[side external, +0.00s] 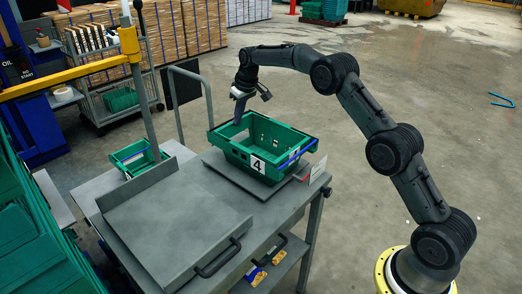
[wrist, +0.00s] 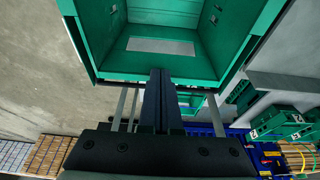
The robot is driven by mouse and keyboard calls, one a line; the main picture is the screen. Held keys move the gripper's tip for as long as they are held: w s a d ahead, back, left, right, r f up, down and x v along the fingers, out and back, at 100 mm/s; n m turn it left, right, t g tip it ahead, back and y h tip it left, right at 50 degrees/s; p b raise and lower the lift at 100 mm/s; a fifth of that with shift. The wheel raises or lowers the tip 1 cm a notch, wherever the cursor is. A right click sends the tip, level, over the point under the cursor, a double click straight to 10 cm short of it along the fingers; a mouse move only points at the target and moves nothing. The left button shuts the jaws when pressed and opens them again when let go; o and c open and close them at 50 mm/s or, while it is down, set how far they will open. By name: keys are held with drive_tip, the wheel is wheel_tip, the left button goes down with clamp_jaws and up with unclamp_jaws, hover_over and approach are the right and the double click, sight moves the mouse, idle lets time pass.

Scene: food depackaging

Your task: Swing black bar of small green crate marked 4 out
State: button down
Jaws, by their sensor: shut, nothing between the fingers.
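The small green crate marked 4 (side external: 238,152) stands upright on a grey plate on the cart, with its white number label on the front side. It looks empty. A dark strip (side external: 308,147) shows at its right end by a blue strip; I cannot tell clearly whether this is the black bar. My gripper (side external: 238,119) is shut and empty, pointing down at the crate's far left rim. In the wrist view the shut fingers (wrist: 160,71) overlap the green crate wall (wrist: 112,66); I cannot tell whether they touch it.
The grey cart top (side external: 180,225) has a raised lidded part at the left front. A smaller green crate (side external: 138,157) stands behind it at the left. A grey upright handle frame (side external: 210,103) rises close to my gripper. Stacked green crates (side external: 30,235) fill the left edge.

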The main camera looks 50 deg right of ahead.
drive_tip(key=w+v, duration=0.1)
drive_tip(key=v, duration=0.7)
drive_tip(key=shift+w+r, duration=0.15)
idle(0.5)
drive_tip(key=shift+a, duration=0.1)
wheel_tip(320, 180, up, 9)
drive_tip(key=s+a+t, duration=0.1)
drive_tip(key=s+a, duration=0.1)
drive_tip(key=s+a+r+n+t, duration=0.1)
drive_tip(key=s+a+r, duration=0.4)
drive_tip(key=s, duration=0.4)
drive_tip(key=s+a+r+t, duration=0.1)
drive_tip(key=s+a+r, duration=0.1)
drive_tip(key=s+r, duration=0.65)
drive_tip(key=s+a+f, duration=0.2)
drive_tip(key=s, duration=0.9)
drive_tip(key=s+f+m, duration=0.1)
drive_tip(key=s+f, duration=1.6)
drive_tip(key=shift+a+f+g, duration=0.2)
drive_tip(key=shift+a+g, duration=0.2)
drive_tip(key=shift+a, duration=0.05)
